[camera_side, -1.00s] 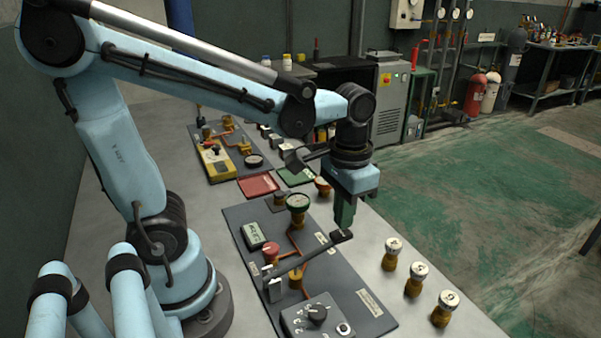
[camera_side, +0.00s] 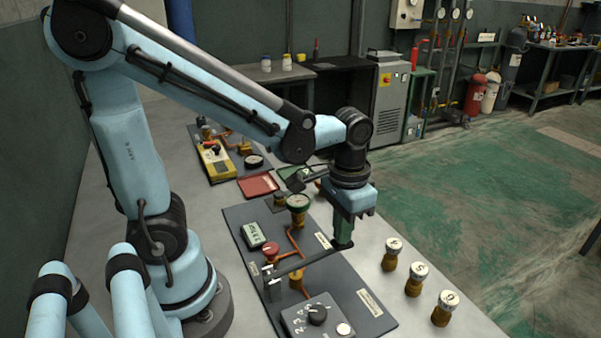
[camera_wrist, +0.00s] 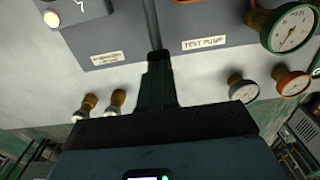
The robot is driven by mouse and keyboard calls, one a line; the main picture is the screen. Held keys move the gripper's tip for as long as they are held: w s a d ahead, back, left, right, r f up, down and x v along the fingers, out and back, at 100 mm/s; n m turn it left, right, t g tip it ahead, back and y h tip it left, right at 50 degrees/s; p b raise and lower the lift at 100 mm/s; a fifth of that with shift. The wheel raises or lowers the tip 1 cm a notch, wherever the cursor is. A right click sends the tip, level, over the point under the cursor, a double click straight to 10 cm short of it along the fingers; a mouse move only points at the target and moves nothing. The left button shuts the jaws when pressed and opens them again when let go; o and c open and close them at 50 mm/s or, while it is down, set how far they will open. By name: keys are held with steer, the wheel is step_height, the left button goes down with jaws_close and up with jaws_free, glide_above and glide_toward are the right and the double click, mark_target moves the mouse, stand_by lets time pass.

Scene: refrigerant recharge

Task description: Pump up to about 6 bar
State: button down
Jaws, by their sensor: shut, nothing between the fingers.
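The pump lever (camera_side: 305,265) is a thin dark bar with a black grip, running from its pivot on the grey panel (camera_side: 330,275) towards the right edge. My gripper (camera_side: 343,240) is shut and empty, pointing down with its fingertips at the lever's grip; it appears to touch it from above. In the wrist view my fingers (camera_wrist: 157,58) meet the lever's bar (camera_wrist: 152,25), beside a label reading TEST PUMP (camera_wrist: 204,42). A round gauge (camera_side: 298,202) stands on the panel's far end; it is large in the wrist view (camera_wrist: 292,30), its needle hard to read. A digital display (camera_side: 253,235) is too small to read.
A red knob (camera_side: 270,249) and a selector box (camera_side: 318,316) with a lit round lamp (camera_side: 343,328) sit on the panel. Several brass-bodied numbered pieces (camera_side: 415,279) stand to the right. Red (camera_side: 257,186) and green (camera_side: 294,173) trays lie behind.

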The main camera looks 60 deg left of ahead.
steer(key=shift+f, duration=0.8)
steer(key=shift+r, duration=2.65)
steer(key=shift+f, duration=2.65)
steer(key=shift+r, duration=2.65)
